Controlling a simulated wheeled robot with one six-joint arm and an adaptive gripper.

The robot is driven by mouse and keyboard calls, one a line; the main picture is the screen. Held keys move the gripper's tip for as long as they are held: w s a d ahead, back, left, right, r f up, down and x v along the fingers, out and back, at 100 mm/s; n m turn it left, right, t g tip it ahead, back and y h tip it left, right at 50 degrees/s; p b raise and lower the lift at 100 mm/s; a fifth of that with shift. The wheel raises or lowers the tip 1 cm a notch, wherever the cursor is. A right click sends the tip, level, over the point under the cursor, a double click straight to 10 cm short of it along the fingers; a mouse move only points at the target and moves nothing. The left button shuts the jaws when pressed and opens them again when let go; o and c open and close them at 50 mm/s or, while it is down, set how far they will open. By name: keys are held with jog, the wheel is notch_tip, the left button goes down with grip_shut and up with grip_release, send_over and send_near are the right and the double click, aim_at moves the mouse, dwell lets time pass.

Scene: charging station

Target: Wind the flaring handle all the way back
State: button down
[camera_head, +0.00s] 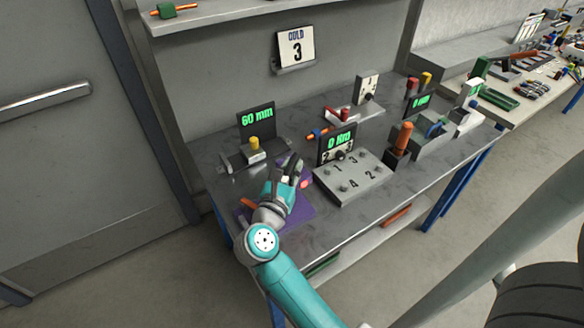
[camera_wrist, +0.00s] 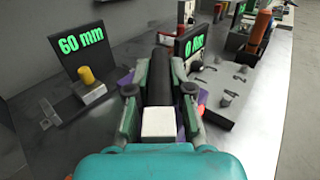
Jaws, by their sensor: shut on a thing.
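My gripper (camera_head: 291,168) reaches over the purple mat (camera_head: 301,214) near the front of the grey workbench. In the wrist view my gripper (camera_wrist: 164,66) is shut, with a dark bar (camera_wrist: 157,88) between its fingers. I take this for the flaring handle; its ends and the rest of the tool are mostly hidden by the fingers. A pale block (camera_wrist: 158,123) shows at the near end of the bar. A red round end (camera_head: 304,184) shows just right of my gripper. How far the handle is turned cannot be told.
A slide with a yellow knob (camera_head: 255,143) stands behind left, under a display (camera_head: 257,119) reading 60 mm. A numbered box (camera_head: 354,190) stands close on the right, before a second display. An orange piece (camera_head: 249,203) lies left of my wrist.

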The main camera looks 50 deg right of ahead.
jog(key=n+t+y, duration=0.2)
jog(key=n+t, duration=0.1)
jog(key=t, duration=0.1)
jog(key=shift+t+y, duration=0.3)
jog(key=shift+y, duration=0.1)
jog(key=shift+w+a+n+t+y, duration=0.1)
jog(key=shift+n+t+y, duration=1.4)
jog(key=shift+n+y, duration=0.1)
jog(key=shift+w+n+t+y, duration=0.1)
jog(key=shift+n+t+y, duration=0.2)
jog(key=shift+n+y, duration=0.15)
jog(key=c, duration=1.1)
grip_release()
jog(key=shift+a, duration=0.1)
jog(key=v, duration=1.2)
